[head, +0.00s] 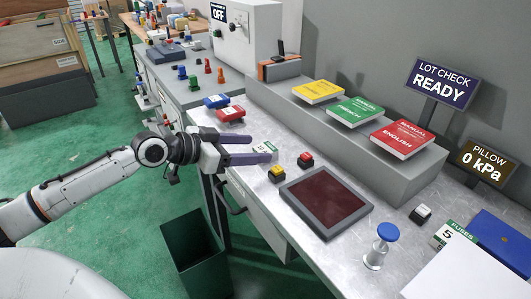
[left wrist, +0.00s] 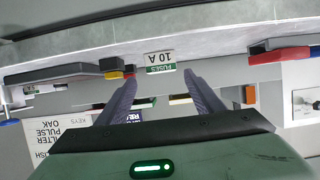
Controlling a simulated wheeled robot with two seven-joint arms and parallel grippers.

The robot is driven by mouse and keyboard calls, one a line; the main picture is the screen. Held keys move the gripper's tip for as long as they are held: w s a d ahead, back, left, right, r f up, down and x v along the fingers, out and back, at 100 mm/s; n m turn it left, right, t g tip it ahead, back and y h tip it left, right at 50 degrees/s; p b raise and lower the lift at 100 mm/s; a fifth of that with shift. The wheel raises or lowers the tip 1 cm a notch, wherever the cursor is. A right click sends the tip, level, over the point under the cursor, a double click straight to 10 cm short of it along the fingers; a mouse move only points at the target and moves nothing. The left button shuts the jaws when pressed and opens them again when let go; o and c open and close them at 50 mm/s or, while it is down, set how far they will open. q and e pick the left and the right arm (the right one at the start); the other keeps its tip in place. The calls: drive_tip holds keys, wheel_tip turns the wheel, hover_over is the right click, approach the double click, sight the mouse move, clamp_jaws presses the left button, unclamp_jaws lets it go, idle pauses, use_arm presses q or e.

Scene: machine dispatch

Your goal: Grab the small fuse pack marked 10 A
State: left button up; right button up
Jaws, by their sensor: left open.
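The small fuse pack marked 10 A (left wrist: 161,57) is a white block with a green band, upside down in the left wrist view, where its lettering reads clearly. In the head view the pack (head: 268,147) lies on the metal bench top, partly hidden by a finger, its label too small to read. My left gripper (head: 261,148) is open, with its two purple fingers reaching over the bench edge at the pack. In the left wrist view the pack shows just beyond and between the fingertips (left wrist: 159,77), with nothing held. My right gripper is in neither view.
A yellow button (head: 277,174) and a red button (head: 305,160) stand close by the pack, near a dark red framed pad (head: 326,200). Red and blue blocks (head: 230,113) lie behind the gripper. Another fuse pack marked 5 (head: 447,235) is far right. A green bin (head: 195,250) stands below.

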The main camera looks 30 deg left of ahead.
sight(263, 149)
use_arm(q)
drive_tip(key=shift+f+p+x, duration=0.15)
drive_tip(key=shift+x, duration=1.2)
drive_tip(key=shift+f+p+x, duration=0.15)
drive_tip(key=shift+x, duration=1.25)
drive_tip(key=shift+a, duration=0.2)
drive_tip(key=c, duration=1.1)
drive_tip(key=shift+r, duration=0.1)
